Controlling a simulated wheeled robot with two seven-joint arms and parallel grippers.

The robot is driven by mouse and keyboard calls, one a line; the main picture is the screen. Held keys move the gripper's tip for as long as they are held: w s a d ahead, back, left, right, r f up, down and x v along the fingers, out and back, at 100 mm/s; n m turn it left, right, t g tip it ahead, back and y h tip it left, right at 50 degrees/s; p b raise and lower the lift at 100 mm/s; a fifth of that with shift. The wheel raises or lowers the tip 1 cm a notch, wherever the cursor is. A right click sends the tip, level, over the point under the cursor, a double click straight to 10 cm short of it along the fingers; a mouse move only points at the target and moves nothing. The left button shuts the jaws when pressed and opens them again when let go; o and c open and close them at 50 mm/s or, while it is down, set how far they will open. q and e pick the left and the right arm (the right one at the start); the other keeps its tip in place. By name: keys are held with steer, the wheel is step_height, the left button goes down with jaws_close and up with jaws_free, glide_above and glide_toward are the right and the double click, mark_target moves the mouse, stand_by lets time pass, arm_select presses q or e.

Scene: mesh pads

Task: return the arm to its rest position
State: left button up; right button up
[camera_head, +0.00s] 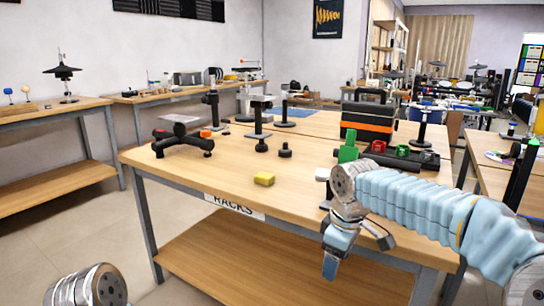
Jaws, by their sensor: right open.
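My right arm comes in from the right in a light blue sleeve. Its right gripper (331,262) hangs down in front of the near edge of the wooden table (230,170), below the tabletop level in the picture. The gripper is open, and I see nothing between its fingers. A silver metal part of my left arm shows at the bottom left corner. My left gripper is out of the picture.
Open floor (75,235) is at the left.

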steer(key=s+a+f+m+g+y, duration=0.1)
steer(key=s+a+f+m+y, duration=0.15)
steer(key=f, duration=1.25)
steer(key=s+a+f+m+y, duration=0.1)
steer(key=s+a+f+m, duration=0.15)
steer(key=f, duration=1.25)
steer(key=s+d+f+m, duration=0.1)
steer(key=s+f+m, duration=0.6)
steer(key=s+f, duration=0.6)
steer(key=s, duration=0.3)
steer(key=shift+s+d+m, duration=0.2)
steer(key=shift+m, duration=0.1)
